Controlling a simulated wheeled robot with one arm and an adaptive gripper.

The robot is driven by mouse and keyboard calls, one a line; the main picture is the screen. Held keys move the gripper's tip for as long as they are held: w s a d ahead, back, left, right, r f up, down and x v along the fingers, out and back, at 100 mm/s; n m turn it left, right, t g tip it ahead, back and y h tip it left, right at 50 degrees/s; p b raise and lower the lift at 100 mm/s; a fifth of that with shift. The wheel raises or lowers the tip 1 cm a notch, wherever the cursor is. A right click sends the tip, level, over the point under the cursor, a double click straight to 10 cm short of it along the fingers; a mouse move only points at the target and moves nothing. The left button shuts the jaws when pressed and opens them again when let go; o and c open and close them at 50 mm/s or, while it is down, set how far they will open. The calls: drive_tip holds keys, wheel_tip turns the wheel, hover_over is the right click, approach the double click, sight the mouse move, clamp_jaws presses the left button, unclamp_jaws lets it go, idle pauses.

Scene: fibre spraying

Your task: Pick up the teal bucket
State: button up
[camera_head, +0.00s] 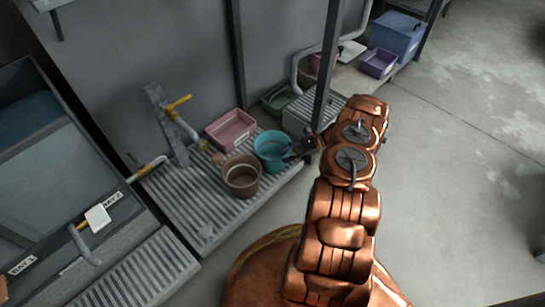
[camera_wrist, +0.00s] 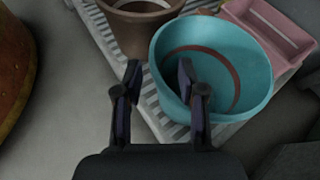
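The teal bucket (camera_head: 268,151) stands on a slatted grey platform, just right of a brown bucket (camera_head: 241,176). In the wrist view the teal bucket (camera_wrist: 240,72) is large, with its mouth facing the camera and a reddish-brown band inside. My gripper (camera_wrist: 160,76) is open there. Its right finger overlaps the bucket's near left rim and its left finger is outside, over the gap towards the brown bucket (camera_wrist: 138,30). I cannot tell whether a finger touches the rim. In the head view my gripper (camera_head: 291,154) is at the bucket's right side, small and dark.
A pink tray (camera_head: 231,130) lies behind the buckets on the slatted platform (camera_head: 205,228). A yellow-handled pipe (camera_head: 180,118) stands at the left. A dark post (camera_head: 327,65) rises close behind my arm. A purple tray (camera_head: 379,62) and blue box (camera_head: 397,36) are farther back. Open floor lies right.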

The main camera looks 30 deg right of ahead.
sight(270, 160)
drive_tip(key=b+x, duration=0.1)
drive_tip(key=x, duration=0.3)
drive_tip(key=shift+a+f+b, duration=0.2)
drive_tip(key=shift+b, duration=0.15)
drive_tip(key=shift+w+a+f, duration=0.1)
drive_tip(key=shift+w+a, duration=0.1)
drive_tip(key=shift+a, duration=0.1)
clamp_jaws()
